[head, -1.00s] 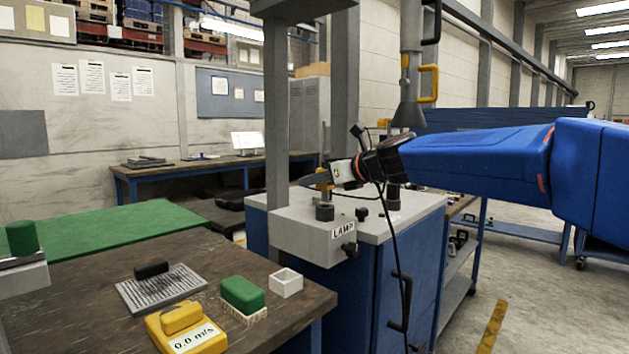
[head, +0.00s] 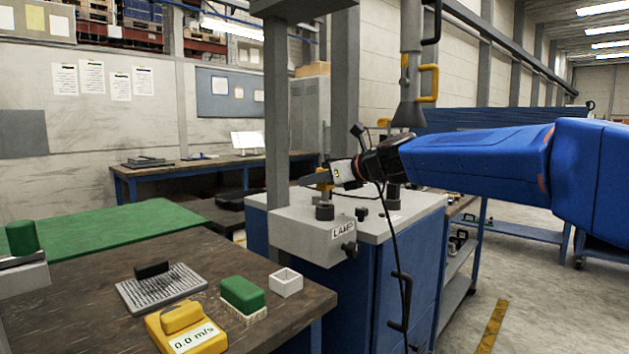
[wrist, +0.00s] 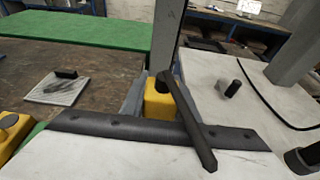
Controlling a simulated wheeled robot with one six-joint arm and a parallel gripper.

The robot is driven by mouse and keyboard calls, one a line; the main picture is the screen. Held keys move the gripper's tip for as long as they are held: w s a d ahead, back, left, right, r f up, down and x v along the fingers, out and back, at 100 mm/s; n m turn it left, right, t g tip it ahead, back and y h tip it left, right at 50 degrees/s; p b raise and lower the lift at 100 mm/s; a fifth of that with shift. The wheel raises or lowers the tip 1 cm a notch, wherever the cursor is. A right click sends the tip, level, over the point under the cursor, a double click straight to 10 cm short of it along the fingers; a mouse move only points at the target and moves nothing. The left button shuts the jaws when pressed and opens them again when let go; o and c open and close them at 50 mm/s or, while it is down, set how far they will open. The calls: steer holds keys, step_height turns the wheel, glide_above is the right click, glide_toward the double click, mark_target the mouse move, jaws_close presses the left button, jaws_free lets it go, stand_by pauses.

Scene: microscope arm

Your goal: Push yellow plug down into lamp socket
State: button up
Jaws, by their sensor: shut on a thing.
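The yellow plug (head: 323,187) is between the fingers of my gripper (head: 318,179), which is shut on it. In the head view it stands roughly upright, directly above the black round lamp socket (head: 325,212) on the grey box marked LAMP (head: 300,236). Its lower end meets or nearly meets the socket; I cannot tell how deep it sits.
A grey post (head: 277,100) rises just behind and left of the socket. A black cable hangs from my wrist in front of the blue cabinet (head: 370,285). A wooden bench (head: 100,275) at the left holds a yellow meter (head: 187,330) and a green block (head: 242,294).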

steer(key=shift+f, duration=2)
steer(key=o, duration=1.2)
steer(key=v, duration=1.7)
steer(key=shift+s+d, duration=0.1)
steer(key=shift+s, duration=0.05)
